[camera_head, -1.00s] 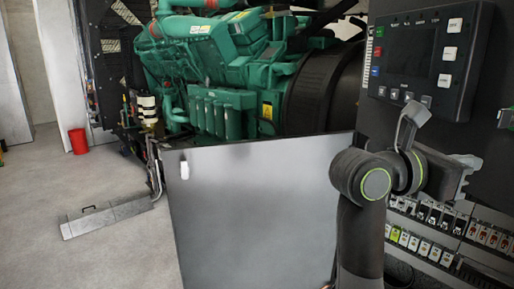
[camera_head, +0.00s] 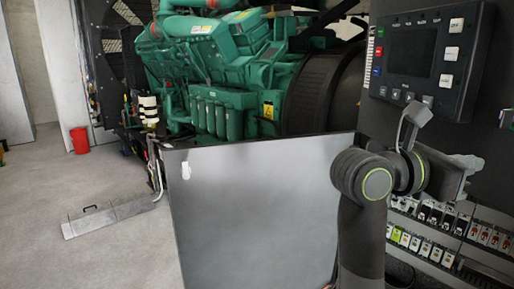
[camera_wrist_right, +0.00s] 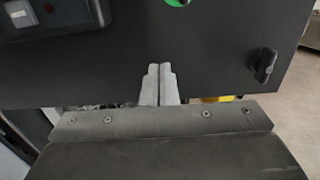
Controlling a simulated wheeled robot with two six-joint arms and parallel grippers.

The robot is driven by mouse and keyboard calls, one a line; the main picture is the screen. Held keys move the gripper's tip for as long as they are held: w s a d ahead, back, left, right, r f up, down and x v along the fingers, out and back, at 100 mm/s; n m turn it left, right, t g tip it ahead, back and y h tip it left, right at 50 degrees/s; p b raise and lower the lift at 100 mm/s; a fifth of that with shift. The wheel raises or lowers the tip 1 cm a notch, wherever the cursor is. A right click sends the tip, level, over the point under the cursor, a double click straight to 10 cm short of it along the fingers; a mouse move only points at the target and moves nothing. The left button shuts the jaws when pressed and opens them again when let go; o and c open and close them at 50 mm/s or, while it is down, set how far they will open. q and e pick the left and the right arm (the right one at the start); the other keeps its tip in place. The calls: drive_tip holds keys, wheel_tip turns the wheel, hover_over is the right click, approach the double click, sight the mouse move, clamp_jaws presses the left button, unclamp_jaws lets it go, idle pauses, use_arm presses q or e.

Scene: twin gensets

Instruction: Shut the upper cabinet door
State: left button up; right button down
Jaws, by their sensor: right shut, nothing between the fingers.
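The upper cabinet door is the dark panel carrying a control unit (camera_head: 420,55) with a screen and buttons, at the upper right of the head view. In the right wrist view the dark door (camera_wrist_right: 215,50) fills the upper part, with a black handle (camera_wrist_right: 263,66) near its right edge. My right gripper (camera_head: 470,165) is just below the control unit in the head view. In the wrist view its fingers (camera_wrist_right: 160,80) are shut and empty, in front of the door's lower part; contact cannot be told. My left gripper is out of view.
A grey door panel (camera_head: 250,215) stands open in the middle. Rows of breakers and terminals (camera_head: 430,225) show in the cabinet below the upper door. A green engine (camera_head: 220,70) is behind. A metal ramp piece (camera_head: 115,215) and red bin (camera_head: 79,140) are on the left floor, otherwise mostly clear.

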sight(491, 155)
drive_tip(key=shift+d, duration=0.15)
idle(0.4)
drive_tip(key=shift+w+d+r+p, duration=0.1)
drive_tip(key=shift+w+d+p, duration=0.45)
drive_tip(key=shift+d, duration=0.7)
drive_tip(key=shift+w+d+f+p, duration=0.1)
drive_tip(key=shift+w+d+p, duration=0.35)
drive_tip(key=shift+d, duration=0.85)
drive_tip(key=shift+w+d+r+p, duration=0.1)
drive_tip(key=shift+w+d+p, duration=0.45)
drive_tip(key=shift+d, duration=0.7)
drive_tip(key=shift+w+d, duration=2.8)
drive_tip(key=shift+d, duration=3.45)
drive_tip(key=s+a, duration=0.1)
drive_tip(key=a, duration=0.7)
drive_tip(key=shift+s+a+b, duration=0.35)
drive_tip(key=shift+a, duration=0.05)
